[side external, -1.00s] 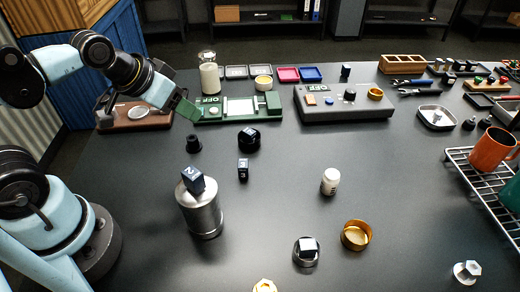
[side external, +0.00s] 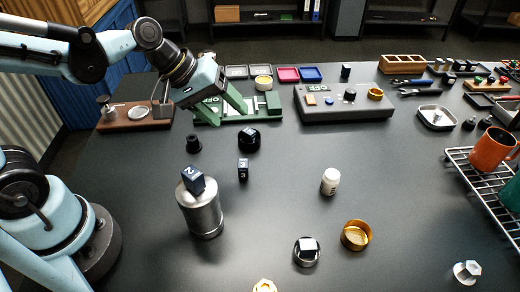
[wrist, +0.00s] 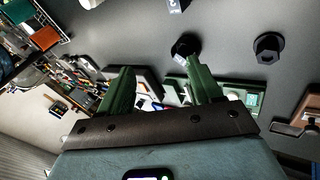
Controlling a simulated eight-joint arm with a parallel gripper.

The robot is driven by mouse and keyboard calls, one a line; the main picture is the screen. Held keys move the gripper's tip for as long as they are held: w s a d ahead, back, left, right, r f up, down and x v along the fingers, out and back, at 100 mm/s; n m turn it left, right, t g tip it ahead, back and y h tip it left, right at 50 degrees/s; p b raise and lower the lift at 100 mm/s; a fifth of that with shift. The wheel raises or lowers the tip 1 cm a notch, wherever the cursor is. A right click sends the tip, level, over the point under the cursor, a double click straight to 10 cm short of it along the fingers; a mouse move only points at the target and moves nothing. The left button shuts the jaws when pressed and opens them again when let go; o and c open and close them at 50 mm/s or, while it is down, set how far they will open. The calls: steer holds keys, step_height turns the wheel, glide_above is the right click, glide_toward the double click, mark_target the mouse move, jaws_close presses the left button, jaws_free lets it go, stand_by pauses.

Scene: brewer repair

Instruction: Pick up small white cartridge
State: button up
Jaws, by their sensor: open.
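A small white cylinder (side external: 330,181) with dark marks, which looks like the cartridge, stands upright on the dark table right of centre in the side view. My gripper (side external: 227,113) has green fingers spread apart with nothing between them. It is above the green device (side external: 272,101) at the back left, well behind and to the left of the white cylinder. In the wrist view the open fingers (wrist: 160,72) show apart and empty. I cannot make out the cartridge for sure in the wrist view.
A metal cylinder (side external: 203,215) topped by a dark cube (side external: 193,180) stands left of centre. A wire rack (side external: 480,190) with an orange mug (side external: 492,149) is right.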

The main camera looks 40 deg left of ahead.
steer(key=w+d+f+n+g+h, duration=0.2)
steer(key=w+d+n+h, duration=0.2)
steer(key=w+d+n, duration=0.15)
steer(key=n+g+h, duration=0.1)
steer(key=n+h, duration=0.3)
steer(key=n, duration=0.2)
glide_toward(326, 173)
steer(key=shift+w+a+f, duration=0.25)
steer(key=shift+w, duration=0.2)
steer(key=shift+d+f+n+g+h, duration=0.4)
steer(key=shift+n+h, duration=0.05)
steer(key=shift+h, duration=0.15)
steer(key=shift+d+f, duration=0.15)
steer(key=shift+d, duration=0.05)
steer(key=x, duration=0.5)
steer(key=shift+d+f, duration=0.1)
steer(key=shift+d, duration=0.3)
steer(key=shift+x, duration=3)
steer(key=shift+w, duration=0.2)
steer(key=c, duration=1)
